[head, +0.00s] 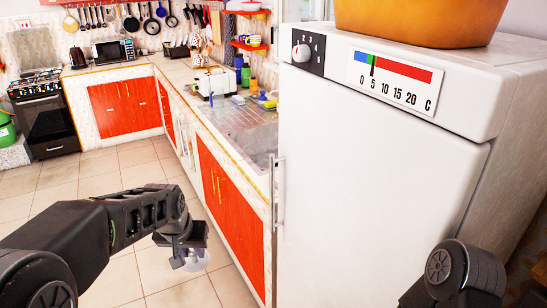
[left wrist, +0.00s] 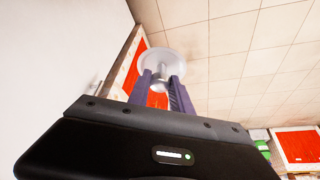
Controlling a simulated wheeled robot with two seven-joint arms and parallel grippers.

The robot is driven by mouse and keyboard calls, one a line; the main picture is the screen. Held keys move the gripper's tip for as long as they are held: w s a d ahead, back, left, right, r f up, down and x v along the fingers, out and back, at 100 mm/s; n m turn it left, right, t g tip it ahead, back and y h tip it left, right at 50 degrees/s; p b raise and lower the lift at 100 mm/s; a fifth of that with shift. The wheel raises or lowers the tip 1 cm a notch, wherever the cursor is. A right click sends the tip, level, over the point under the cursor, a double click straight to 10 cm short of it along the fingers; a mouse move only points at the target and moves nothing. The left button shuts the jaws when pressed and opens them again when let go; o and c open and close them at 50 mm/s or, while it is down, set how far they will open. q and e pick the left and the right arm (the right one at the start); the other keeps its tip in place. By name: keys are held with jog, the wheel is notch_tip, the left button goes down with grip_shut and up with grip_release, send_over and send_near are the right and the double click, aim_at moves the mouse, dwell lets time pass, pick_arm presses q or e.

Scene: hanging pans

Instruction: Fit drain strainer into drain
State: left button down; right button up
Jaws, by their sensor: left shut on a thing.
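My left gripper (head: 185,243) hangs over the floor left of the red counter front in the head view. It is shut on the drain strainer (head: 197,260), which shows as a pale, partly see-through round shape at the fingertips. In the left wrist view the strainer (left wrist: 158,60) is a whitish disc with a small stem between the two purple fingers (left wrist: 161,88). The metal sink (head: 262,143) is set in the counter, partly hidden behind the white fridge; its drain is not visible. My right gripper is out of view; only part of that arm shows at bottom right.
The white fridge (head: 375,150) fills the right side, with its handle (head: 277,190) near the sink. The counter's red doors (head: 232,200) face the open tiled floor (head: 75,180). A toaster (head: 217,82) and several small items stand beyond the sink.

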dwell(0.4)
pick_arm(q)
jog(key=s+f, duration=0.4)
jog(key=f, duration=0.5)
jog(key=s+f, duration=0.3)
jog(key=f, duration=0.7)
jog(key=shift+s, duration=0.4)
